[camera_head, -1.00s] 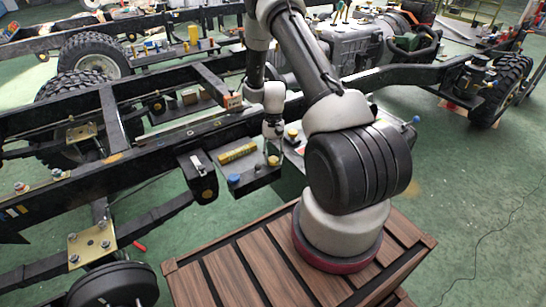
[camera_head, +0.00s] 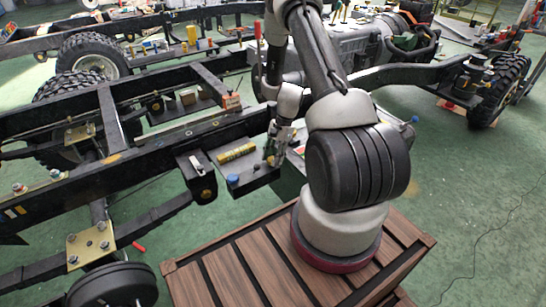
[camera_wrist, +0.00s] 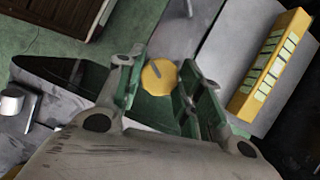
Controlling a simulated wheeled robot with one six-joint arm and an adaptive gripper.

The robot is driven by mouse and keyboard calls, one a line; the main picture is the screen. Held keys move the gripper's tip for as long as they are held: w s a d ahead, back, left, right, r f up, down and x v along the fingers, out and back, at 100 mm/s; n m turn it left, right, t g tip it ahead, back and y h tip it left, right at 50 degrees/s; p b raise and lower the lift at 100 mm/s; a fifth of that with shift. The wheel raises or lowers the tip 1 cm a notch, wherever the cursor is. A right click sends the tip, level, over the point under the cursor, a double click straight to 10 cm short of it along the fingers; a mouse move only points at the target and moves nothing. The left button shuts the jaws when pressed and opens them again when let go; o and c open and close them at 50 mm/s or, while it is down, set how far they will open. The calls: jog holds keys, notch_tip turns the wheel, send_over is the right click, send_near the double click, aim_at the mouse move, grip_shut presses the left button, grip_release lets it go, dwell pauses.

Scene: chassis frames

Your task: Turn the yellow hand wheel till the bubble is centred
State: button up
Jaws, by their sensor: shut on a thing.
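The yellow hand wheel (camera_wrist: 158,78) shows in the wrist view as a round disc with a dark mark on its face. It sits between the two fingers of my gripper (camera_wrist: 161,70), which is shut on it. In the head view my gripper (camera_head: 271,152) reaches down, tilted, to the right end of a dark plate, and hides most of the wheel. A yellow level (camera_head: 237,152) lies on the plate to the left of my gripper. In the wrist view the level (camera_wrist: 272,66) shows several pale windows; I cannot make out where the bubble is.
A blue knob (camera_head: 233,179) stands on the plate's front left corner. The dark chassis rail (camera_head: 130,165) runs behind the plate. A small orange box (camera_head: 231,101) sits on the frame further back. A wooden slatted crate (camera_head: 235,275) stands in front.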

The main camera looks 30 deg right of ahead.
jog(key=shift+m, duration=0.3)
jog(key=o, duration=1)
jog(key=shift+r, duration=0.1)
jog(key=v, duration=1.1)
jog(key=shift+s+d+r, duration=0.1)
jog(key=shift+d+r, duration=0.1)
jog(key=shift+r, duration=0.2)
